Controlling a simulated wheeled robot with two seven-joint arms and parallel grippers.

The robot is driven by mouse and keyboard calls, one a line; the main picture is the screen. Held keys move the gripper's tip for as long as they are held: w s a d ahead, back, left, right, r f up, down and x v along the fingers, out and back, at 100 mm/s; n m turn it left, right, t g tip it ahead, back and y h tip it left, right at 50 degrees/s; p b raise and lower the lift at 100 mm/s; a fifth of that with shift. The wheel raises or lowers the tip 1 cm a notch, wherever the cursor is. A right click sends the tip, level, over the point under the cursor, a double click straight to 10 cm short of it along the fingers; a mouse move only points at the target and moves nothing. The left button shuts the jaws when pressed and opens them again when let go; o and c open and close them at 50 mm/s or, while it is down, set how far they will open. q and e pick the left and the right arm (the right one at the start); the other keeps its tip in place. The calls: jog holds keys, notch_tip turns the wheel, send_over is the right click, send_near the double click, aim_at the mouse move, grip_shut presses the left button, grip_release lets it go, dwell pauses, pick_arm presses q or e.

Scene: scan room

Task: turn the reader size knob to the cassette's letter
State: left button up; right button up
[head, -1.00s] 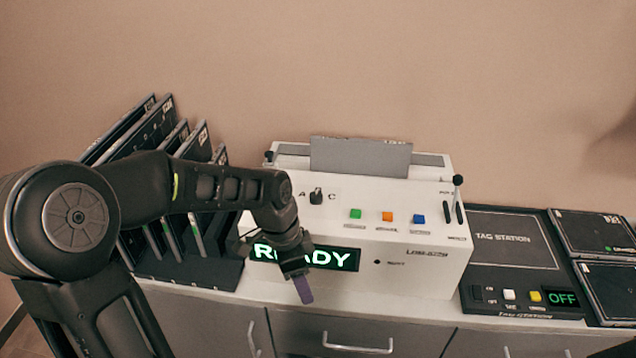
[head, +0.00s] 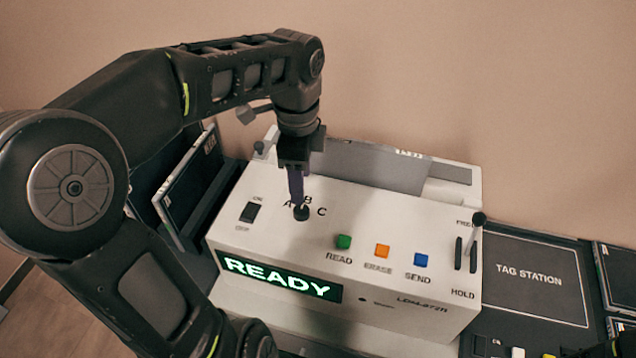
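The white reader (head: 380,315) stands on the counter, its green display (head: 278,278) showing READY. Its black size knob (head: 301,213) sits on the top panel among the letters A, B and C. Which letter it points at is not clear. My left gripper (head: 297,196) points down right above the knob, its purple fingers at or just over it. The fingers look close together, and I cannot tell whether they touch or grip the knob. A grey cassette (head: 375,166) stands in the slot at the reader's back; its small edge label is unreadable here.
On the reader are an ON switch (head: 250,212), green READ (head: 343,242), orange ERASE (head: 382,251) and blue SEND (head: 420,260) buttons, and a FREE/HOLD lever (head: 476,240). Dark cassettes (head: 188,190) stand in a rack at left. The tag station (head: 530,275) lies right.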

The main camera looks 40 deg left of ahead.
aim_at(301, 209)
pick_arm(q)
jog(key=shift+s+r, duration=0.1)
jog(key=shift+s, duration=0.15)
jog(key=shift+f+p, duration=0.3)
jog(key=shift+f, duration=3.65)
grip_shut()
